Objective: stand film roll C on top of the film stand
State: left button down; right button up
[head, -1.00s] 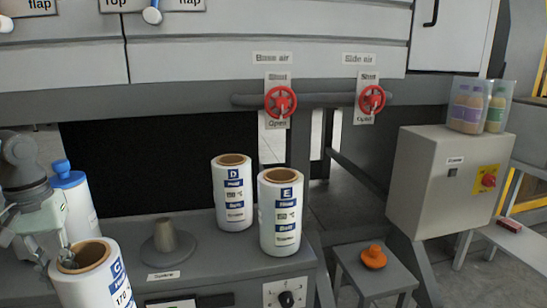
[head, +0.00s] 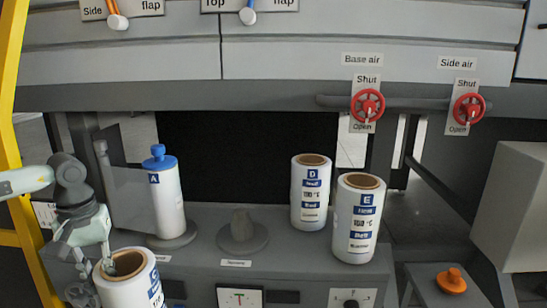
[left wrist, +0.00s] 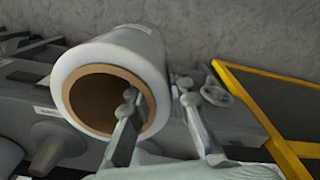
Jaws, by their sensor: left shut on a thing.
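Film roll C (head: 128,291) is a white roll with a brown core, at the bottom left of the head view. My left gripper (head: 108,262) is shut on its upper rim. In the left wrist view the roll (left wrist: 143,45) shows its open core end, with one finger inside the core and the other outside the wall; the gripper (left wrist: 160,98) pinches the wall between. A bare grey cone on a round base (head: 242,236), which looks like a film stand, is to the right of the held roll. Its label is too blurred to read. My right gripper is not in view.
Roll A (head: 168,205), with a blue cap, stands on a round base left of the cone. Rolls D (head: 310,195) and E (head: 357,225) stand right of it on the grey machine top. A yellow frame (head: 14,130) rises at the far left.

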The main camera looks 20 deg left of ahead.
aim_at(125, 294)
pick_arm(q)
jog(key=shift+m, duration=0.3)
jog(key=d+f, duration=0.2)
jog(key=d, duration=0.1)
jog(key=d+f, duration=0.1)
jog(key=shift+w+d+f, duration=0.1)
jog(key=shift+w+d, duration=0.2)
jog(key=shift+d, duration=0.1)
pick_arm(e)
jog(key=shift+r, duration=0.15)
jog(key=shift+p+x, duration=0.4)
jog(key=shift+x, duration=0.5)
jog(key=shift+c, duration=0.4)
pick_arm(q)
jog(key=w+d+r+m, duration=0.1)
jog(key=w+d+m, duration=0.2)
jog(key=d, duration=0.8)
jog(key=w+d+r+m, duration=0.1)
jog(key=w+d+m, duration=0.2)
jog(key=d, duration=0.9)
jog(key=shift+w+d+r+m, duration=0.25)
jog(key=shift+w+r+m, duration=0.15)
jog(key=shift+w, duration=0.1)
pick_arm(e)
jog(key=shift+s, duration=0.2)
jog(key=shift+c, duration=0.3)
